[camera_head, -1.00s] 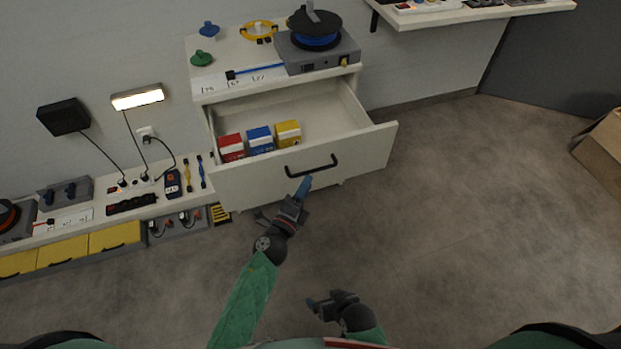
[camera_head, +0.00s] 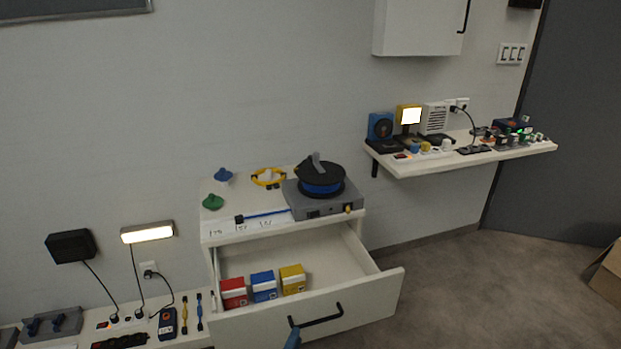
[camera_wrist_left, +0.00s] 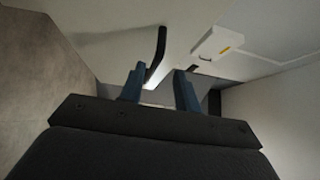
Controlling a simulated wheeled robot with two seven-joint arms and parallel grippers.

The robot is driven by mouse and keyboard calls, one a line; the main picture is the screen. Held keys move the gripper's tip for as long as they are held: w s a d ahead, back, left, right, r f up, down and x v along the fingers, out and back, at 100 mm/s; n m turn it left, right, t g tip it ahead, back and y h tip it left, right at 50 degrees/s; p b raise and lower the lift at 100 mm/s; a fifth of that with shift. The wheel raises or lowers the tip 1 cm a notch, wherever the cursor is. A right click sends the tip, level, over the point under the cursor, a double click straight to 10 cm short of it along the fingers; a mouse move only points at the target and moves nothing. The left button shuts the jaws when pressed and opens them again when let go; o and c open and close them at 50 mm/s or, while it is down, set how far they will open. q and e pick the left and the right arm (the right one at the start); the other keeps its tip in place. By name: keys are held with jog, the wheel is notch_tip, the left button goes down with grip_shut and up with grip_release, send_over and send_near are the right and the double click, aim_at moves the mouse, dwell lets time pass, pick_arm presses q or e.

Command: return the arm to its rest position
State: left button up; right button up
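My left gripper (camera_head: 293,339) shows only as a blue fingertip at the bottom edge of the head view, close to the drawer's black handle (camera_head: 316,316). In the left wrist view, the two blue fingers of this gripper (camera_wrist_left: 160,92) stand apart with nothing held between them. The black handle (camera_wrist_left: 157,50) lies beyond the fingertips there; I cannot tell the exact distance. The rest of the left arm is out of the head view. My right gripper is in neither view.
The white drawer (camera_head: 375,296) stands pulled out, with a red box (camera_head: 233,293), a blue box (camera_head: 264,286) and a yellow box (camera_head: 292,279) inside. A cable reel (camera_head: 320,181) sits on the cabinet top. A loaded wall shelf (camera_head: 470,158) is at the right. Open floor (camera_head: 460,290) lies right of the drawer.

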pick_arm(q)
jog(key=s+a+n+g+y+p, duration=0.5)
jog(key=s+a+n+g+y, duration=0.25)
jog(key=a+n, duration=0.6)
jog(key=s+d+r+n+g+h+p, duration=0.1)
jog(key=s+g, duration=0.3)
jog(key=s, duration=0.5)
jog(key=s+d+r+n+g+h+p, duration=0.1)
jog(key=s+n+g, duration=0.3)
jog(key=s, duration=0.5)
jog(key=shift+s+d+r+n+h+p, duration=0.2)
jog(key=shift+s+d+n+h+p, duration=0.3)
jog(key=shift+d+p, duration=0.4)
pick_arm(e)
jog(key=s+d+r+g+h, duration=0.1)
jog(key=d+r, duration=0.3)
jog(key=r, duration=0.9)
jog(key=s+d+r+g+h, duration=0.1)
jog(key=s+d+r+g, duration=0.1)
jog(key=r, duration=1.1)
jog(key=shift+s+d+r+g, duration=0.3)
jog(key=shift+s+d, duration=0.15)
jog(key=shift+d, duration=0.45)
pick_arm(q)
jog(key=shift+g, duration=0.25)
